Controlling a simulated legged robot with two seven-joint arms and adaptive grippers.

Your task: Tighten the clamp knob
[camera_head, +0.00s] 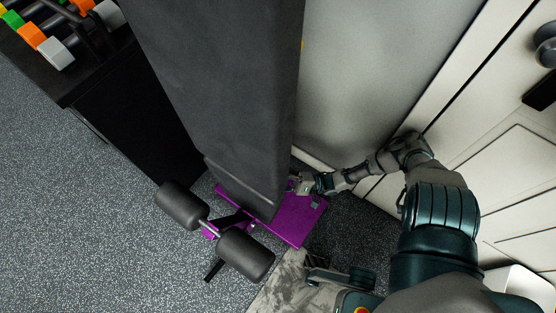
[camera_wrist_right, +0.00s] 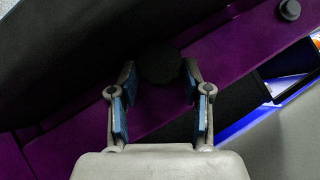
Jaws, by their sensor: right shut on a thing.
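The clamp knob (camera_wrist_right: 160,64) is a dark, round knob at the purple frame of a bench, seen in the right wrist view. My right gripper (camera_wrist_right: 161,90) is shut on it, with blue-padded fingers on its left and right sides. In the head view, my right gripper (camera_head: 298,184) reaches in from the right to the bench's purple frame (camera_head: 298,218), beside the black pad. The knob is hidden there by the pad and gripper. My left gripper is not in view.
The tall black bench pad (camera_head: 215,80) rises close beside my right gripper. Two dark foam rollers (camera_head: 245,254) stick out at the bench's end. A second small knob (camera_wrist_right: 289,10) sits on the purple frame. A dumbbell rack (camera_head: 125,110) stands at left; pale panelled doors (camera_head: 510,150) are at right.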

